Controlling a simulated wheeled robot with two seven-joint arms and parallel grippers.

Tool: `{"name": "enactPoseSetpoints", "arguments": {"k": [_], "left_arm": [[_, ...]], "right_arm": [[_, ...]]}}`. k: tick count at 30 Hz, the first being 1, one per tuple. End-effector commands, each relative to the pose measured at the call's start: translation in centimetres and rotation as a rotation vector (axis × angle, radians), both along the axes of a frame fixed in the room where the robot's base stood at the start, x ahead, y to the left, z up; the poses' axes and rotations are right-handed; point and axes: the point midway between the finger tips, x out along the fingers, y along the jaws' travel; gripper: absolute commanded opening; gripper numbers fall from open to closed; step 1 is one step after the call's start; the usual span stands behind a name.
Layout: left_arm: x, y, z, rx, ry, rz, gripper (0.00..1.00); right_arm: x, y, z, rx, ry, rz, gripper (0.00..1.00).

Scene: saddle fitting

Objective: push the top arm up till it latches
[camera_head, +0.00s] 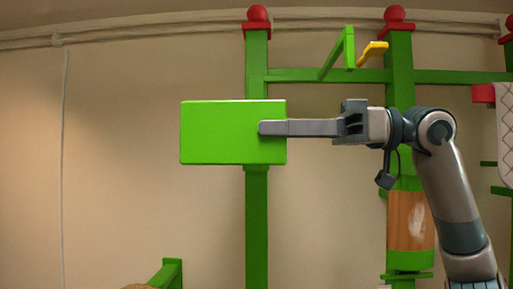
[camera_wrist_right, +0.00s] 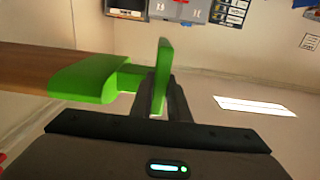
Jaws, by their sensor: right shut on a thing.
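A green end plate (camera_head: 222,132) faces me in front of the left green post (camera_head: 257,210) in the head view. In the right wrist view the plate shows edge-on (camera_wrist_right: 162,68). It joins a brown arm with a green end piece (camera_wrist_right: 85,78), which runs off to the left; the head view hides this arm behind the plate. My right gripper (camera_head: 265,128) comes in from the right and is shut on the right side of the plate; its fingers also show in the right wrist view (camera_wrist_right: 172,100). Any latch is not clearly visible. My left gripper is out of view.
The right green post (camera_head: 399,70) stands behind my right arm, with a brown piece (camera_head: 410,222) low on it. A green bracket (camera_head: 345,55) and a yellow hook (camera_head: 372,52) are above. A quilted pale pad (camera_head: 505,135) hangs at far right.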

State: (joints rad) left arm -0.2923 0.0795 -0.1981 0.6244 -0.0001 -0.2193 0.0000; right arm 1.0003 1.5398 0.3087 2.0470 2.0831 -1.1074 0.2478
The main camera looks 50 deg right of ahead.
Motion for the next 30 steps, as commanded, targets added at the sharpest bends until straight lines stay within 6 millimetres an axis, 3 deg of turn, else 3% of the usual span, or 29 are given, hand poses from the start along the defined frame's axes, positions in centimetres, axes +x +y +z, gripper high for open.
{"name": "enactPoseSetpoints", "arguments": {"k": [5, 11, 12, 14, 15, 30], "left_arm": [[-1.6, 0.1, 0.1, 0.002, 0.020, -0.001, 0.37], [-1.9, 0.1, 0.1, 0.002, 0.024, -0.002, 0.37], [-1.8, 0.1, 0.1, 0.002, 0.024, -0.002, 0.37], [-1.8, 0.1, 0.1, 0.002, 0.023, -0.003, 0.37], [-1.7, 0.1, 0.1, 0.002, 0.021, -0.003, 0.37], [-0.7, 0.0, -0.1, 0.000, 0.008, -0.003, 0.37]], "right_arm": [[-0.4, -0.2, 0.7, 0.007, -0.007, -0.003, 0.00], [-0.4, -0.2, 0.9, 0.010, -0.011, -0.003, 0.00], [-0.4, -0.3, 0.9, 0.010, -0.011, -0.004, 0.18], [-0.4, -0.2, 0.9, 0.009, -0.010, -0.003, 0.32], [-0.4, -0.2, 0.8, 0.008, -0.009, -0.003, 0.34], [-0.5, -0.2, 0.4, 0.003, -0.003, -0.001, 0.34]]}}
